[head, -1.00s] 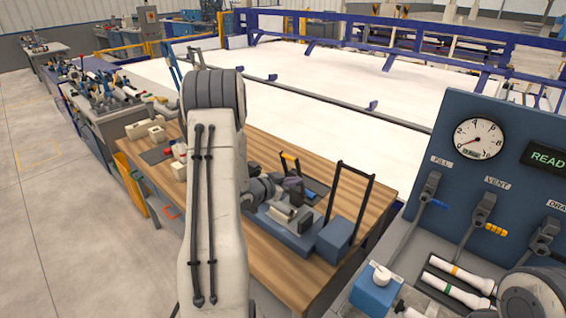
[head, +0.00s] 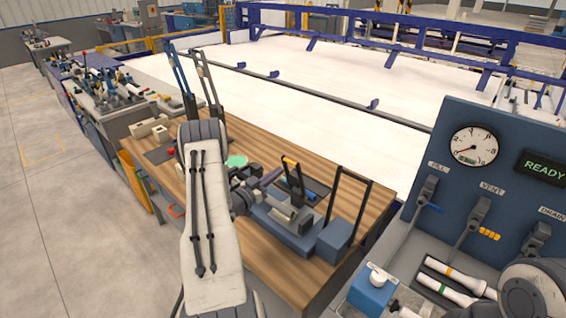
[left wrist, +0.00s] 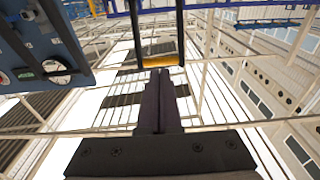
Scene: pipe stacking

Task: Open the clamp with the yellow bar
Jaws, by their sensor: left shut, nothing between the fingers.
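The yellow bar (head: 290,160) tops a dark two-armed clamp handle that stands up from the blue-grey clamp base (head: 284,234) on the wooden table. A light grey cylindrical part lies at the base. In the left wrist view the yellow bar (left wrist: 163,61) spans two dark arms just beyond the fingertips. My left gripper (head: 275,174) is shut and empty, beside the handle on its left in the head view. Its dark fingers (left wrist: 160,72) point toward the bar; whether they touch it, I cannot tell.
A taller black handle frame (head: 368,180) rises by a blue block (head: 335,240) right of the clamp. A green disc (head: 237,161) and pale blocks (head: 160,133) lie toward the table's left. A gauge panel (head: 500,170) stands at the right.

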